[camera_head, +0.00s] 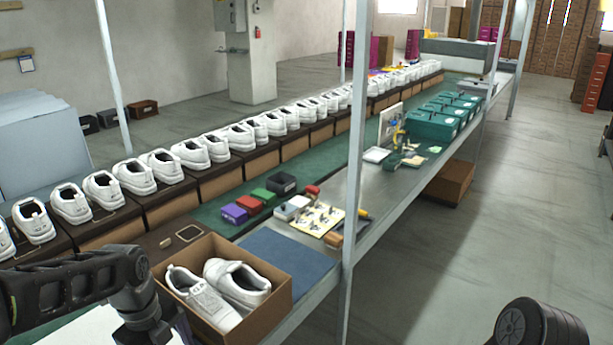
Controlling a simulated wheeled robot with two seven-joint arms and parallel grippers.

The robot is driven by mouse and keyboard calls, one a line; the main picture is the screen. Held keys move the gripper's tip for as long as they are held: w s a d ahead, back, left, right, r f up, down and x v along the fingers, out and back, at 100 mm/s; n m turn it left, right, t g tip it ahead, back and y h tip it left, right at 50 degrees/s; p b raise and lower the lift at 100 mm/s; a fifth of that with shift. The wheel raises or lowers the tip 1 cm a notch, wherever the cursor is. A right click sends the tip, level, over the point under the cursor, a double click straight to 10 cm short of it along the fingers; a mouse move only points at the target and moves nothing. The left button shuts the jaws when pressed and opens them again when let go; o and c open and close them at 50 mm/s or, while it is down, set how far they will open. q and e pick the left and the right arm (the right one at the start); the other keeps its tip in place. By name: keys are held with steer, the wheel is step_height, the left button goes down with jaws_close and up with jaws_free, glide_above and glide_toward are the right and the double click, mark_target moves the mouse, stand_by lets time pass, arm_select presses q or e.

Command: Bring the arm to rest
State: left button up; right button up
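My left arm comes in from the left edge, and its dark links bend downward in front of the open cardboard box (268,316). The arm's lower end runs to the bottom edge of the picture, and I see no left fingertips. A pair of white shoes (238,283) lies in the box, side by side. The arm overlaps the box's left side in this view; I cannot tell whether they touch. Only a rounded dark part of my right arm shows at the bottom right, apart from the table. The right gripper is out of the picture.
A line of white shoes on brown boxes (171,207) runs along the bench's far side. A blue mat (287,258), small coloured boxes (249,204) and a tool board (316,217) lie beyond the box. A metal post (351,190) stands at the bench edge.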

arm_select(q)
steer(key=s+d+f+n+h+b, duration=0.25)
steer(key=d+f+n, duration=0.45)
steer(key=f, duration=0.6)
steer(key=s+d+f+n+h+b, duration=0.1)
steer(key=s+d+f+n+b, duration=0.3)
steer(key=d+f, duration=0.6)
steer(key=s+d+f+n+b, duration=0.1)
steer(key=s+d+f+n, duration=0.1)
steer(key=s+f+n, duration=0.2)
steer(key=s+d+f+n+b, duration=0.1)
steer(key=s+d+f+n, duration=0.2)
steer(key=f+n, duration=0.7)
steer(key=s+f, duration=0.1)
steer(key=s, duration=0.1)
steer(key=shift+s+f+t, duration=0.3)
steer(key=shift+f+t, duration=0.05)
steer(key=shift+t, duration=0.05)
